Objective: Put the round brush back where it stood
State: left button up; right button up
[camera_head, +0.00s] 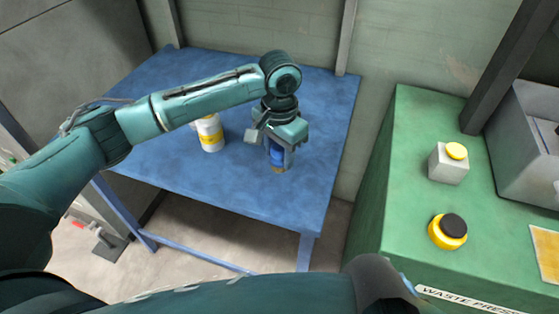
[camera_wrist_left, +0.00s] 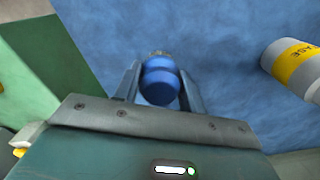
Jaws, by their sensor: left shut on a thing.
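The round brush (camera_head: 277,154), with a blue handle, is in my left gripper (camera_head: 279,156) over the right front part of the blue table (camera_head: 230,187). A small brownish part shows at its lower end. In the left wrist view its rounded blue top (camera_wrist_left: 160,82) sits between the two fingers of the left gripper (camera_wrist_left: 158,90), which is shut on it. The brush looks roughly upright. I cannot tell whether its lower end touches the table. My right gripper is not in view.
A white can with a yellow band (camera_head: 209,134) stands on the table left of the brush; it also shows in the left wrist view (camera_wrist_left: 294,65). A green waste press (camera_head: 405,170) with buttons is to the right. The table's front left is clear.

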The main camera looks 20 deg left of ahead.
aim_at(279, 161)
pick_arm(q)
notch_tip(279, 161, down, 3)
jog(key=shift+f, duration=0.1)
dwell(0.3)
jog(key=o, duration=1)
